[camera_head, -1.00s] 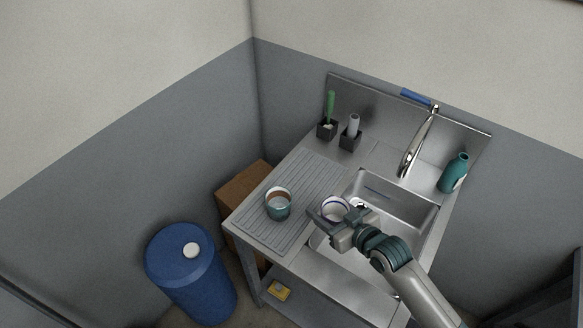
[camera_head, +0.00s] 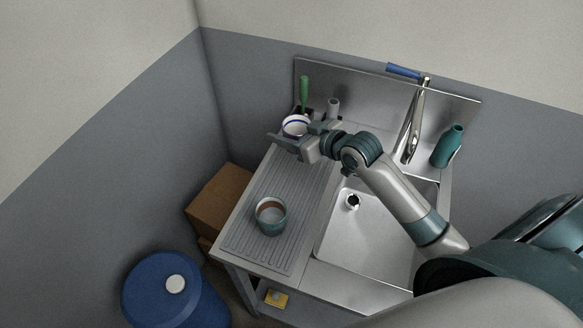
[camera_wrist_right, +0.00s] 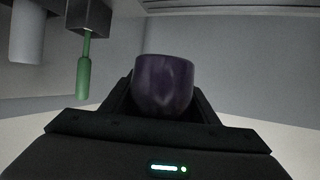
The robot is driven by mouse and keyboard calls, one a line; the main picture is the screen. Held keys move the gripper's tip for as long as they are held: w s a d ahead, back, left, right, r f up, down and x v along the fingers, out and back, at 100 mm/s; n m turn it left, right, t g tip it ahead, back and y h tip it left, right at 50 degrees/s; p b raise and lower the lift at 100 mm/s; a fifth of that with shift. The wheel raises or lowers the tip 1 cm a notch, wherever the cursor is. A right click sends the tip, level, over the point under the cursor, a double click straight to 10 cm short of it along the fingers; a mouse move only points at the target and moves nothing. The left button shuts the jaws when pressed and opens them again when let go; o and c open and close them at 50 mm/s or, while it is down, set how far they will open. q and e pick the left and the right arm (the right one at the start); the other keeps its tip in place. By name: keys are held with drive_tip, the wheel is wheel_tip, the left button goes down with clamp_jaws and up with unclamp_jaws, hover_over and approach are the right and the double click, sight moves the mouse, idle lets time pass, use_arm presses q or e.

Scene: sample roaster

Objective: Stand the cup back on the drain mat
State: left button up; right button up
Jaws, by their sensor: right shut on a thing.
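The drain mat (camera_head: 304,190) is grey and ridged, left of the sink. I cannot tell the cup's exact height above it. My left gripper is not in view.
A teal cup, brownish inside (camera_head: 271,216), stands on the mat's near half. A green-handled brush (camera_head: 304,92) and a grey cylinder (camera_head: 334,106) stand behind the held cup. The sink (camera_head: 345,235), tap (camera_head: 412,120) and teal bottle (camera_head: 447,147) are to the right. The mat's middle is clear.

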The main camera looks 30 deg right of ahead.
drive_tip(key=p, duration=0.1)
hover_over(288, 163)
wheel_tip(288, 163, down, 5)
drive_tip(key=shift+r, duration=0.15)
drive_tip(key=shift+w+f, duration=0.1)
drive_tip(key=shift+f, duration=0.5)
drive_tip(key=shift+f, duration=0.1)
wheel_tip(288, 163, down, 4)
drive_tip(key=shift+r+p, duration=0.2)
drive_tip(key=shift+p, duration=0.45)
drive_tip(key=shift+f, duration=0.2)
drive_tip(key=shift+f, duration=0.1)
drive_tip(key=o, duration=1.3)
